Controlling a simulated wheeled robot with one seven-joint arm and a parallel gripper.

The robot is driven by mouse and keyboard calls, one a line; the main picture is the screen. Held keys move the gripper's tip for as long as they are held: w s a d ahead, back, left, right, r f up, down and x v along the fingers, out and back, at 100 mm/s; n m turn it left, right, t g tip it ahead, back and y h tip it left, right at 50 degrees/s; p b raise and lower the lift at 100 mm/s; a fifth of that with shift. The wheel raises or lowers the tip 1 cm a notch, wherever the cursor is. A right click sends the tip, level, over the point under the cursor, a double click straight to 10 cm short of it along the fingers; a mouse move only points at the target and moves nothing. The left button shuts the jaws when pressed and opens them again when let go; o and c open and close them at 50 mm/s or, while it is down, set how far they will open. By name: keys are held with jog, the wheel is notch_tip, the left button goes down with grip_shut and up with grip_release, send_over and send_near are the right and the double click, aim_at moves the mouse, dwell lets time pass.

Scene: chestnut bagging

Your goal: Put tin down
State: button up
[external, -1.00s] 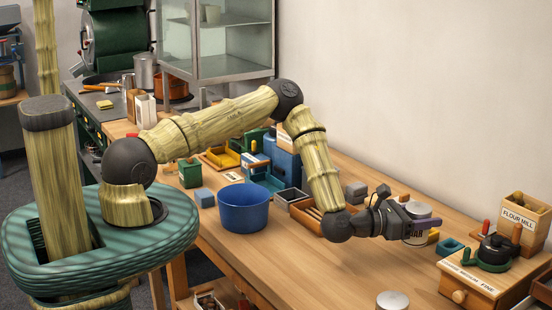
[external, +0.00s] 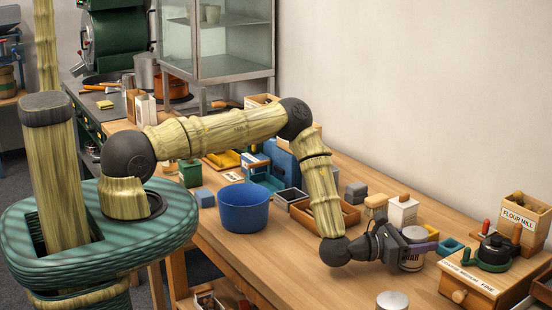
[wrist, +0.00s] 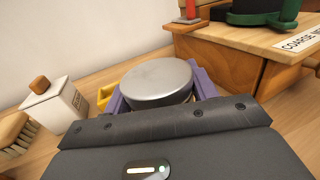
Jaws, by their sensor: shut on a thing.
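My gripper (external: 424,246) is low over the right part of the bench, shut on a tin (external: 412,262) with a round grey metal lid and a pale label. In the wrist view the tin's lid (wrist: 157,80) sits between the purple fingers (wrist: 205,84), one on each side. The tin looks upright. Its base is at or just above the wooden bench top (external: 345,280); I cannot tell whether it touches. The wrist hides the tin's lower part in the wrist view.
The wooden drawer mill (external: 485,268) stands close to the right of the tin. A small teal bin (external: 450,247) is beside it. A white box with a wooden knob (external: 403,212) and a brush (external: 376,207) stand behind. Another lidded tin (external: 392,301) is at the front edge.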

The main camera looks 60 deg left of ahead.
jog(key=shift+f, duration=0.1)
jog(key=o, duration=1.2)
jog(key=shift+c, duration=0.2)
jog(key=b+v, duration=0.3)
jog(key=v, duration=0.8)
jog(key=shift+s+a, duration=0.25)
jog(key=shift+s, duration=0.2)
